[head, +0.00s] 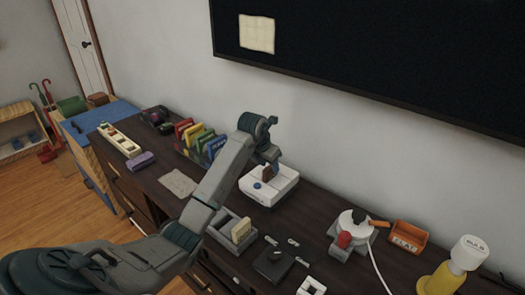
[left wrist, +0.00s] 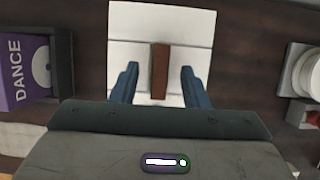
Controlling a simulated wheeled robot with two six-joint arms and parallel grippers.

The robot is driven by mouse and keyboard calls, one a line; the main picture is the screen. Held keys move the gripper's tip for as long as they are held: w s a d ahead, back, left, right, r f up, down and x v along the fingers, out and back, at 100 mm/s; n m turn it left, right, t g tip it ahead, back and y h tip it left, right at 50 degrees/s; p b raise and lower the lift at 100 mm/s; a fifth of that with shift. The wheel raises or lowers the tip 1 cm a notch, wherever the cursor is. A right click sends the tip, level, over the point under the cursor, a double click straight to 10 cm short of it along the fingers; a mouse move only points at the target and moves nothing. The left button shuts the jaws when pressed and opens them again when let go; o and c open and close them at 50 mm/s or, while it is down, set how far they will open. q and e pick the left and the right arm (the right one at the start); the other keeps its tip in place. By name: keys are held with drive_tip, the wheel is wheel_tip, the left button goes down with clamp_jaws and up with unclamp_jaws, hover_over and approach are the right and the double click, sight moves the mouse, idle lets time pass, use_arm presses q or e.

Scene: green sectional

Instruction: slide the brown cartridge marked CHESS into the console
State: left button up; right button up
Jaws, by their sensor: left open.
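The white console (head: 262,196) stands on the dark cabinet in the head view. It also shows in the left wrist view (left wrist: 190,22). The brown cartridge (head: 268,172) stands upright at the top of the console; from above it is a narrow brown strip (left wrist: 160,72). Its CHESS marking cannot be read here, and I cannot tell how deep it sits. My left gripper (left wrist: 160,70) is open above the console, one blue finger on each side of the cartridge with a visible gap on both sides. In the head view the wrist partly hides the cartridge. My right gripper is not in view.
A rack of coloured cartridges (head: 200,140) stands to the left of the console; a purple DANCE case (left wrist: 22,75) shows in the left wrist view. A grey tray (head: 222,236) holds a cream cartridge. A black box (head: 272,263) lies in front, and an orange bin (head: 408,238) stands right.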

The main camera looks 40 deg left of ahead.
use_arm(q)
drive_tip(key=v, duration=0.8)
drive_tip(key=shift+r+b, duration=0.3)
drive_tip(key=shift+b, duration=0.15)
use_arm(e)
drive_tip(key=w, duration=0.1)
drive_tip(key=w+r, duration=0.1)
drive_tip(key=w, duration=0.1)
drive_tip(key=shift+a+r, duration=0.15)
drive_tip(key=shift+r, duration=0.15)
use_arm(q)
drive_tip(key=shift+s, duration=0.15)
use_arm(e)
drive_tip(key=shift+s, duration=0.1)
